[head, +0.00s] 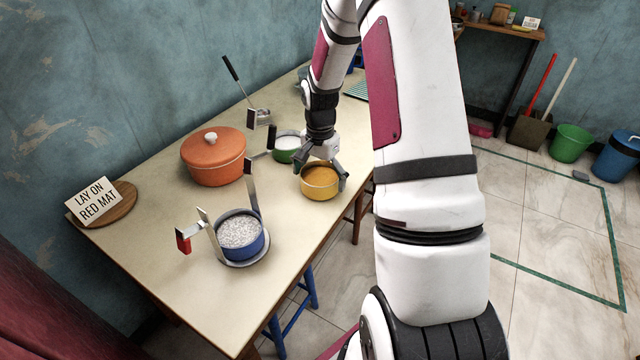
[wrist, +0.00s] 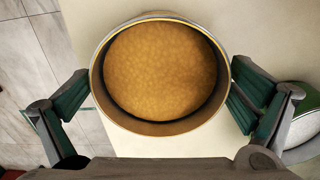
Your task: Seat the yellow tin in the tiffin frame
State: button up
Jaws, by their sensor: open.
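The yellow tin (head: 319,192), filled with orange-brown food, stands on the table near its right edge. My gripper (head: 320,176) is above it, with its open fingers on either side of the tin. In the wrist view the tin (wrist: 160,130) lies between the fingers (wrist: 162,88); the right finger is very close to its wall, and I cannot tell whether they touch. The metal tiffin frame (head: 252,188) stands at the front of the table, with two uprights and a base. A blue tin (head: 240,250) with white grainy food sits in it, between the uprights.
A green tin (head: 286,155) with white contents stands just behind the yellow tin. An orange lidded pot (head: 213,157) is to the left. A sign (head: 93,200) reads "LAY ON RED MAT". The table between pot and frame is clear.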

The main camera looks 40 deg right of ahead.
jog(key=c, duration=1.4)
jog(key=shift+o, duration=0.2)
jog(key=shift+r, duration=0.1)
jog(key=shift+r, duration=0.6)
notch_tip(320, 180, up, 2)
jog(key=shift+r, duration=0.15)
jog(key=s+d, duration=0.3)
jog(key=s, duration=0.4)
jog(key=s+d+r+p, duration=0.1)
jog(key=s+d, duration=0.2)
jog(key=s, duration=0.4)
jog(key=shift+s+d+r, duration=0.15)
jog(key=shift+s+r, duration=0.05)
jog(key=shift+s, duration=0.15)
